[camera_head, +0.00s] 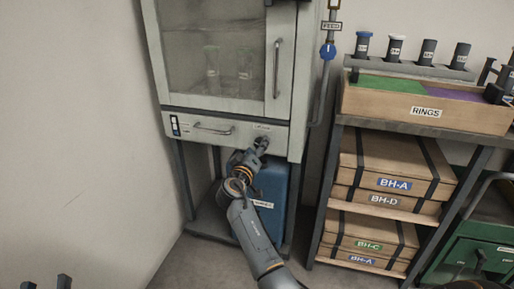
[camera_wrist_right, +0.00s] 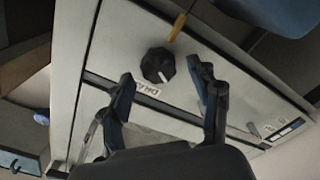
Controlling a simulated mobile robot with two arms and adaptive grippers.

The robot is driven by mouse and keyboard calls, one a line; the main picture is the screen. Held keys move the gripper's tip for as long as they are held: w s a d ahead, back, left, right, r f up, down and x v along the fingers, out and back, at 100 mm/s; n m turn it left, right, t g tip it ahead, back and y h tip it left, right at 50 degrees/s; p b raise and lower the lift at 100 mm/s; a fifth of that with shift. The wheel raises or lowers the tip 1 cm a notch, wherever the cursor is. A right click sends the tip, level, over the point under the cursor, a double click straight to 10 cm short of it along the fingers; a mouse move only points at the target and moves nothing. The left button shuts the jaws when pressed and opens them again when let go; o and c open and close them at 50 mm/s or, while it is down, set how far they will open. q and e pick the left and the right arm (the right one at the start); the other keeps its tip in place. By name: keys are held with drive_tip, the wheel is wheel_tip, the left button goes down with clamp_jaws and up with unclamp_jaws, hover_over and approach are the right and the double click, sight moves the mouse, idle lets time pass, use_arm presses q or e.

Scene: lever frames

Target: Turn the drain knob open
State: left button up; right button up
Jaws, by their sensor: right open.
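The drain knob (camera_wrist_right: 157,65) is a dark faceted knob with a white pointer mark, on the pale front panel of the cabinet. A small label (camera_wrist_right: 147,89) is beside it. In the head view the knob (camera_head: 262,141) is partly covered by my right gripper (camera_head: 259,147). In the right wrist view my right gripper (camera_wrist_right: 162,74) is open, its fingers apart on either side of the knob, with visible gaps. I cannot tell how far the fingertips are from the panel. My left gripper (camera_head: 46,282) shows only as two separated dark fingertips at the bottom left, empty.
A blue container (camera_head: 272,195) stands below. A shelf with boxes (camera_head: 385,180) and a wooden RINGS tray (camera_head: 425,113) is at right. The floor front left is clear.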

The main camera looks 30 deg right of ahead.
drive_tip(key=v, duration=1.1)
drive_tip(key=shift+a, duration=0.2)
drive_tip(key=shift+s, duration=0.1)
